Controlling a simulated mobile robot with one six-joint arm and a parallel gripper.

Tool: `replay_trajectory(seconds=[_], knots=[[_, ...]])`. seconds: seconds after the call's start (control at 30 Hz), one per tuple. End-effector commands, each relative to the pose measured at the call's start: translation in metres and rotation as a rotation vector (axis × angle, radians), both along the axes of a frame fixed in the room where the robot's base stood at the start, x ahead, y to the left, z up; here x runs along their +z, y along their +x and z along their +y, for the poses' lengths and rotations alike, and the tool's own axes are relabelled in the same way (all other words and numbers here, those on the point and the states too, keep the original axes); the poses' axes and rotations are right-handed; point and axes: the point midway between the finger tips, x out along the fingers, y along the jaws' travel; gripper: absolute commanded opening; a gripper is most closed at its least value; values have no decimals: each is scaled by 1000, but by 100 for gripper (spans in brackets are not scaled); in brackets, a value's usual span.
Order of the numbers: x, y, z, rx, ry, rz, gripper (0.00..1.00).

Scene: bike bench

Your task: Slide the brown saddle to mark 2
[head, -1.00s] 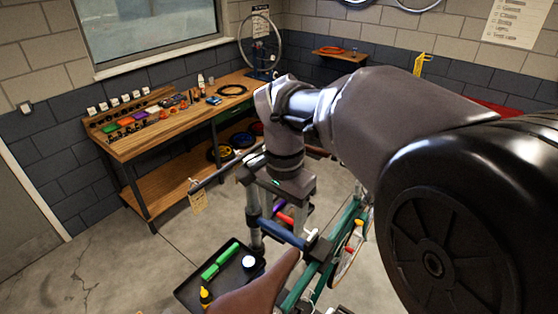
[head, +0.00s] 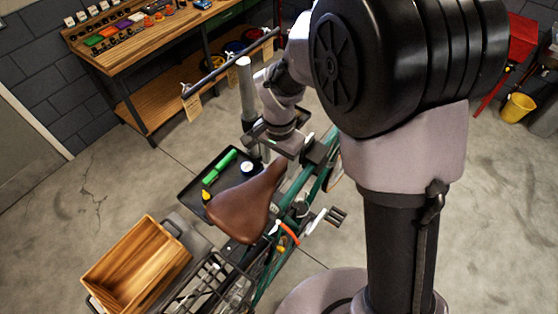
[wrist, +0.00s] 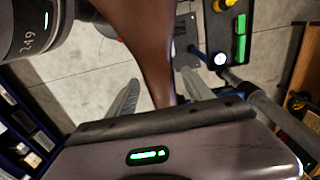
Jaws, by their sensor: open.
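The brown saddle (head: 245,207) sits on the green bike frame (head: 318,168), its nose toward the back right of the head view. My gripper (head: 282,150) is at the nose end; its fingertips are hard to make out there. In the wrist view the saddle (wrist: 143,38) narrows toward my gripper (wrist: 158,90). My fingers are open, one on each side of the narrow nose, with gaps visible beside it. The seatpost and any numbered marks are hidden or too small to read.
A wooden crate (head: 135,262) is on the rear rack. The stand's post (head: 247,90) and bar (head: 222,66) are close behind my gripper. Open floor lies left.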

Motion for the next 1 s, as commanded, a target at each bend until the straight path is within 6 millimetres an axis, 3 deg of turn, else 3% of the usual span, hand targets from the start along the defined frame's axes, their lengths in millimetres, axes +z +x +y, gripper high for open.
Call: replay_trajectory(seconds=[0.1, 0.4, 0.73, 1.0], knots=[[0, 0, 0, 0, 0, 0, 58], [1, 0, 0, 0, 0, 0, 0], [-6, 1, -1, 0, 0, 0, 0], [-57, 12, -10, -1, 0, 0, 0]])
